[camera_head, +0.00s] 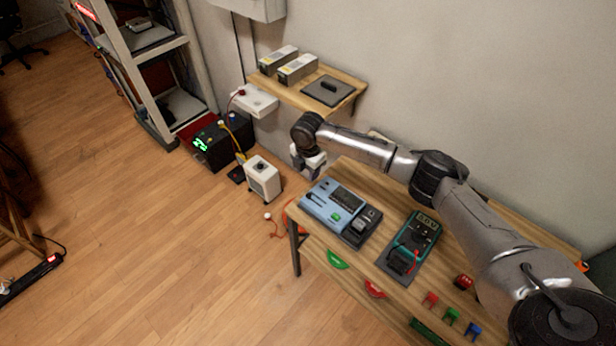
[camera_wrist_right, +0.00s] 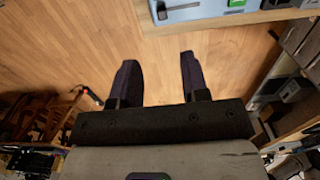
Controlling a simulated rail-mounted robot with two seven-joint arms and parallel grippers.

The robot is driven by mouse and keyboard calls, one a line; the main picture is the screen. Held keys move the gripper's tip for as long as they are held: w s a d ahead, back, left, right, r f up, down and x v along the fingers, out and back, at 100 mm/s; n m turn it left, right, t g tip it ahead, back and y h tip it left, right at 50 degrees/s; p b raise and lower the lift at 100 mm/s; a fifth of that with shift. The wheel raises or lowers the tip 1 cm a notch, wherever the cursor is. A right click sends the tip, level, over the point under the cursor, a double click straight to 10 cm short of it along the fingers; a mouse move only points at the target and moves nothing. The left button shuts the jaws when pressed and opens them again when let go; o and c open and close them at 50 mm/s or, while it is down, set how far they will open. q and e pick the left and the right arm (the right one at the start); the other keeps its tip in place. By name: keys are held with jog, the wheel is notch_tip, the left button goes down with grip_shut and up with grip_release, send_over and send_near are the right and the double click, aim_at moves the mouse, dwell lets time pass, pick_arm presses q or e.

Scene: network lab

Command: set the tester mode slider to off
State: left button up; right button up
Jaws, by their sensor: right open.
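A light blue tester box (camera_head: 326,199) lies on the wooden bench, with a dark display panel, a green button and dark slots on its top. Its edge also shows at the top of the right wrist view (camera_wrist_right: 213,9), with a dark lever-like part near its left end. Which part is the mode slider, and its setting, I cannot tell. My right gripper (camera_wrist_right: 158,61) is open and empty, with only floor visible between its fingers. In the head view it hangs beyond the bench's left end, apart from the tester, and its fingers are mostly hidden. My left gripper is not in view.
A teal multimeter (camera_head: 427,228) on a dark mat lies right of the tester. Small red, green and blue pieces sit near the front edge. A wall shelf (camera_head: 342,91) holds metal boxes. A white unit (camera_head: 262,181) stands on the floor left of the bench.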

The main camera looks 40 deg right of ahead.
jog(key=shift+r, duration=0.75)
